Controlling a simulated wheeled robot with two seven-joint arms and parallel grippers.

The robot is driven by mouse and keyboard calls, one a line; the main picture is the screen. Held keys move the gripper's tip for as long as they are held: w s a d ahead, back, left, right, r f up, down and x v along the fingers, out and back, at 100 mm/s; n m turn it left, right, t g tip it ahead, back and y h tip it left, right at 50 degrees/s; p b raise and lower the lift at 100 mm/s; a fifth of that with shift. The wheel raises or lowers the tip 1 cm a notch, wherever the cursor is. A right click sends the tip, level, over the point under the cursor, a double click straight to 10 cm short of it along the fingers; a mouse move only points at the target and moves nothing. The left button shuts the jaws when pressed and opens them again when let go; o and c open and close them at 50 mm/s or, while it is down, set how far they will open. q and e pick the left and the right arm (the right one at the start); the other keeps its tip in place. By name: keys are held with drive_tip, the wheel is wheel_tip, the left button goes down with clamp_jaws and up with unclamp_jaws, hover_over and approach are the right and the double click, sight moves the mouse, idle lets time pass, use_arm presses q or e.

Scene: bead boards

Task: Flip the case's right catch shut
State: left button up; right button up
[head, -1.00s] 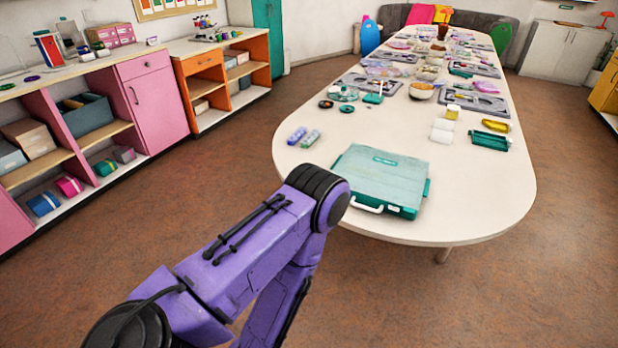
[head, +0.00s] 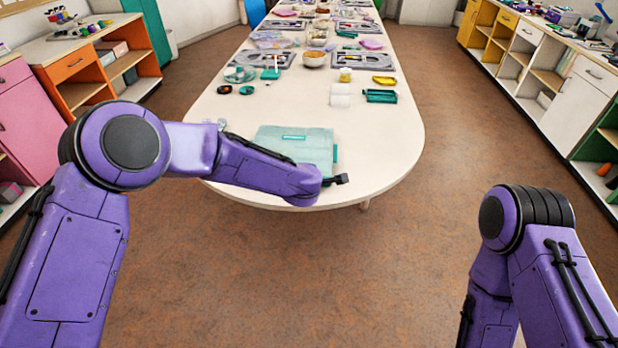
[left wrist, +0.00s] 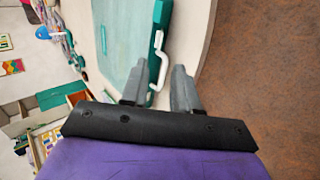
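The closed teal case (head: 300,137) lies flat near the table's front end. My left arm covers its front left part in the head view. The left wrist view shows its pale lid (left wrist: 120,45), green front edge and white handle (left wrist: 161,58). A green piece (left wrist: 159,12) further along that edge may be the right catch; its position, up or down, cannot be told. My left gripper (head: 340,180) points right along the case's front. In the left wrist view its two fingers (left wrist: 158,84) stand apart, near the handle's close end; contact cannot be told. My right gripper is out of view.
The white table (head: 385,150) has free room right of the case. White rolls (head: 340,95) and a green tray (head: 380,96) lie behind it. Dark rings and a clear dish (head: 240,74) lie at the back left. Open floor surrounds the table's front end.

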use_arm(q)
drive_tip(key=p+x, duration=0.1)
drive_tip(key=x, duration=0.9)
drive_tip(key=shift+w+f, duration=0.15)
drive_tip(key=shift+f, duration=0.1)
drive_tip(key=shift+c, duration=0.3)
